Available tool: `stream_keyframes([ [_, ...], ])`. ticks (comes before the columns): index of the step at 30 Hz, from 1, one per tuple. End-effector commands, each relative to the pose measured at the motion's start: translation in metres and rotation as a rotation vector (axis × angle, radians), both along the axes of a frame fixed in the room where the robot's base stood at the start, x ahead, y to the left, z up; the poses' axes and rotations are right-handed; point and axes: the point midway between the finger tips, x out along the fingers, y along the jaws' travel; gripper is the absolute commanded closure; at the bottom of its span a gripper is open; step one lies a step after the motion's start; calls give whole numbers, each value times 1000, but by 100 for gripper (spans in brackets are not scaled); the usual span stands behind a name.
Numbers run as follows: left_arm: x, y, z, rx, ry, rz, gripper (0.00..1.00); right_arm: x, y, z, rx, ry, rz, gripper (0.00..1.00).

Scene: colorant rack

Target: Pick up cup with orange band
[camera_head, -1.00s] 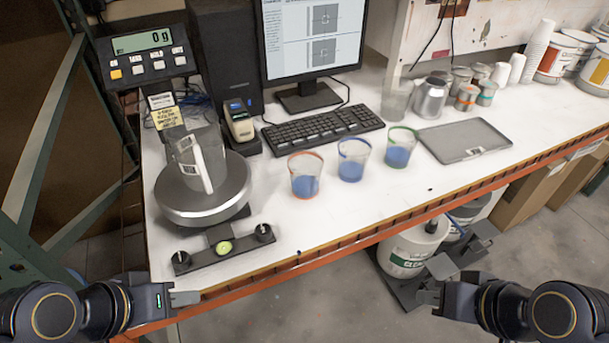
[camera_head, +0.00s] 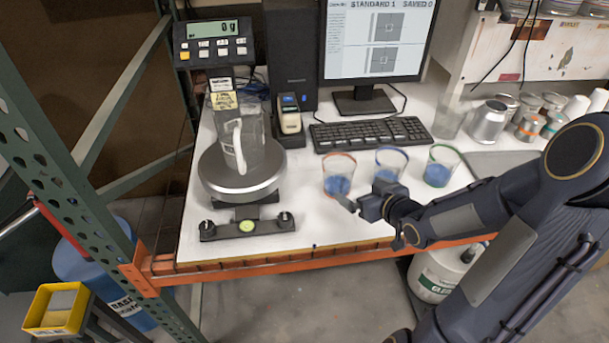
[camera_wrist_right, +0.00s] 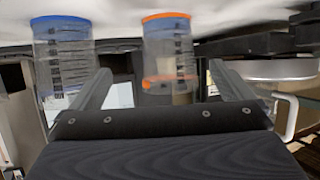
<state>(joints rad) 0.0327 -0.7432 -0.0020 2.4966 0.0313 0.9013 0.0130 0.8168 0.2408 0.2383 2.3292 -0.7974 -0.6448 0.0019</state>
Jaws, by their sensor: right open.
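The clear cup with an orange band (camera_head: 338,180) stands upright on the white bench, with blue contents, leftmost of three cups. My right gripper (camera_head: 352,204) is just in front of it, near the bench's front edge. In the right wrist view the orange-banded cup (camera_wrist_right: 168,45) appears inverted, beyond and roughly between the open fingers (camera_wrist_right: 162,82). Nothing is held. The blue-banded cup (camera_head: 390,160) stands to its right, partly hidden by my gripper, and also shows in the right wrist view (camera_wrist_right: 65,50). My left gripper is not in view.
A green-banded cup (camera_head: 440,167) stands further right, near my right arm. A scale (camera_head: 242,180) with a clear pitcher (camera_head: 243,140) stands to the left. Behind the cups are a keyboard (camera_head: 370,133) and monitor. Clear bench lies between scale and orange-banded cup.

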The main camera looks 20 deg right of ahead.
Motion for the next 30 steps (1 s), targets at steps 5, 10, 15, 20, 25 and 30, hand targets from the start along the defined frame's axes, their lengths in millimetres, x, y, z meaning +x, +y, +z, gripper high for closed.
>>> stream_keyframes([
  [5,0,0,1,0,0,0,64,12,2,-5,14,-31,13,0],
  [10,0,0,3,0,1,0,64,29,5,-11,14,-29,13,0],
  [15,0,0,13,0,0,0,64,51,10,-16,16,-27,13,0],
  [20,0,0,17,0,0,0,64,70,12,-25,14,-28,12,0],
  [25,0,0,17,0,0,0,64,75,12,-28,12,-28,10,0],
  [30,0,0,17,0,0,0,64,75,12,-28,12,-28,10,4],
])
